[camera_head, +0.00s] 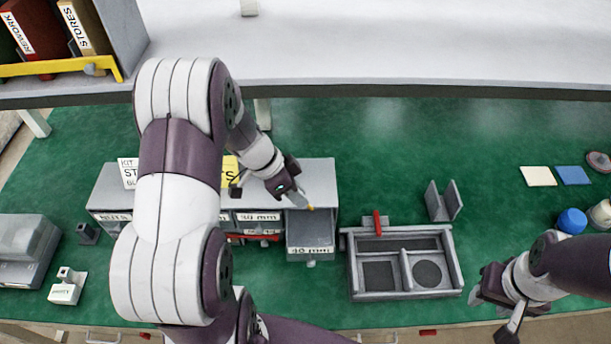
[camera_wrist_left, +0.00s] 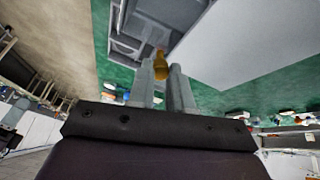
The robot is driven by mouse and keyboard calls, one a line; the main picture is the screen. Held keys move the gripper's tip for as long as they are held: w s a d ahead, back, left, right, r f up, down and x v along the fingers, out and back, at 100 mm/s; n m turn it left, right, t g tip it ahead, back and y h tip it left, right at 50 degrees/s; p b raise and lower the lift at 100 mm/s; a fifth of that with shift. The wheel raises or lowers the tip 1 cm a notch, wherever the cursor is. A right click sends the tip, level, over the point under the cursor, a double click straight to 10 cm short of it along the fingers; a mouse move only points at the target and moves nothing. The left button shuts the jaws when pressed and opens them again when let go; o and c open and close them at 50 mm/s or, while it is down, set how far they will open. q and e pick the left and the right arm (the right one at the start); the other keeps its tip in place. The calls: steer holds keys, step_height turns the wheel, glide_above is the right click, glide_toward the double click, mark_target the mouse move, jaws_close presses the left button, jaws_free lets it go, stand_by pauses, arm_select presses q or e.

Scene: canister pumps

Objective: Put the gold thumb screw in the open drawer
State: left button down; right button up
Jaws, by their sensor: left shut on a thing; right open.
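The gold thumb screw (camera_head: 310,207) shows as a small gold tip at the end of my left gripper (camera_head: 301,201). In the left wrist view the gold screw (camera_wrist_left: 160,63) sits between the two grey fingertips (camera_wrist_left: 161,78), which are shut on it. The left gripper is above the cabinet's front edge, by the back of this drawer. My right gripper (camera_head: 491,314) is open and empty near the bench's front right.
The grey cabinet (camera_head: 318,176) has other labelled drawers, partly hidden by my left arm. A grey divided tray (camera_head: 353,278) with a red handle (camera_head: 377,223) stands right of the drawer. A grey bracket (camera_head: 444,202) stands behind it. A shelf (camera_head: 350,50) spans the back.

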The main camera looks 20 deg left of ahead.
arm_select(q)
step_height(320, 180, down, 6)
steer(key=s+b, duration=0.2)
steer(key=shift+r+b, duration=0.15)
steer(key=shift+b, duration=0.2)
steer(key=c, duration=1)
jaws_free()
steer(key=shift+w, duration=0.3)
steer(key=shift+o, duration=0.2)
arm_select(e)
steer(key=f, duration=0.1)
steer(key=s+f, duration=0.1)
steer(key=shift+s+f, duration=0.3)
arm_select(q)
steer(key=shift+s, duration=0.15)
arm_select(e)
steer(key=shift+s, duration=0.1)
arm_select(q)
steer(key=v, duration=1.2)
steer(key=shift+a+r, duration=0.2)
steer(key=shift+a, duration=0.05)
arm_select(e)
steer(key=shift+f, duration=0.25)
